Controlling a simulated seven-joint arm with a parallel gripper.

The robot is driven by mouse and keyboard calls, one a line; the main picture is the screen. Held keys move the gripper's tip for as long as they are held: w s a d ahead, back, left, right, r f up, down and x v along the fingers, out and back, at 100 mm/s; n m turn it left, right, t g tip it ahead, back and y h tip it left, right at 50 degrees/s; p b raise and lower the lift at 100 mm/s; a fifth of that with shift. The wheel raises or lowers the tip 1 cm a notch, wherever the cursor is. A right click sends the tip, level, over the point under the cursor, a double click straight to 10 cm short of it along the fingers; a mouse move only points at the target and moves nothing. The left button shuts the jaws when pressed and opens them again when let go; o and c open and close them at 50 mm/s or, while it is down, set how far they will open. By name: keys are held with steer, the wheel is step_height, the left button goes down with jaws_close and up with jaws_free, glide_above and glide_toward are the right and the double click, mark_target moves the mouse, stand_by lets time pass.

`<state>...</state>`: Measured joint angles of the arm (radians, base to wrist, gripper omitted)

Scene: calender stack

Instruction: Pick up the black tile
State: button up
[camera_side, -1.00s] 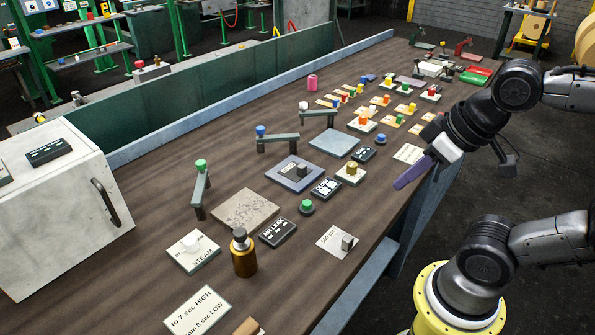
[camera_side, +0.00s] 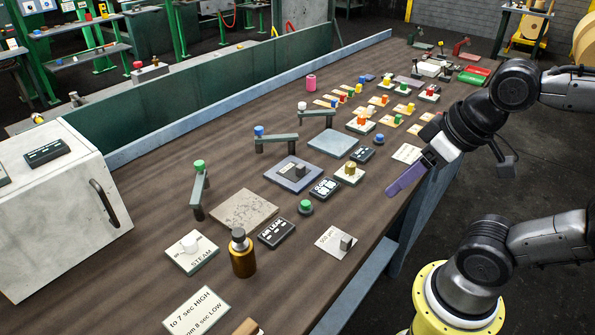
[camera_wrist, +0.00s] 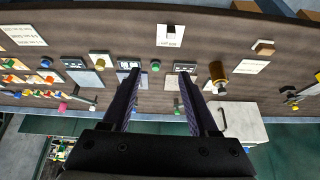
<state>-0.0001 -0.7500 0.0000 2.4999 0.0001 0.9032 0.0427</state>
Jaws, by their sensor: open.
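Several small black tiles with white marks lie on the brown bench. One reads AIR LEAK (camera_side: 276,233); it also shows in the wrist view (camera_wrist: 185,67). A second black tile (camera_side: 325,189) lies beside a grey-blue plate, and a third, smaller black tile (camera_side: 362,155) lies farther back. The pictures do not show which one is meant. My gripper (camera_side: 391,191) is open and empty above the bench's right edge, to the right of all three tiles. In the wrist view, its two purple fingers (camera_wrist: 158,74) are spread apart, with no tile between them.
A green button (camera_side: 306,206) stands between the AIR LEAK and second tiles. A brown bottle (camera_side: 243,258) stands left of the AIR LEAK tile. A yellow knob on a pale plate (camera_side: 350,173) stands between the second and third tiles. A white cabinet (camera_side: 60,215) is at left.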

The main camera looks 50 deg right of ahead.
steer(key=w+d+r+m+g, duration=0.2)
steer(key=w+r+m, duration=0.8)
steer(key=w+m, duration=0.3)
steer(key=m+g, duration=0.4)
steer(key=m, duration=0.1)
glide_above(302, 165)
step_height(302, 165, down, 14)
steer(key=r, duration=0.1)
step_height(302, 165, down, 8)
steer(key=shift+d+f, duration=0.1)
steer(key=shift+d, duration=0.05)
steer(key=shift+f, duration=2.95)
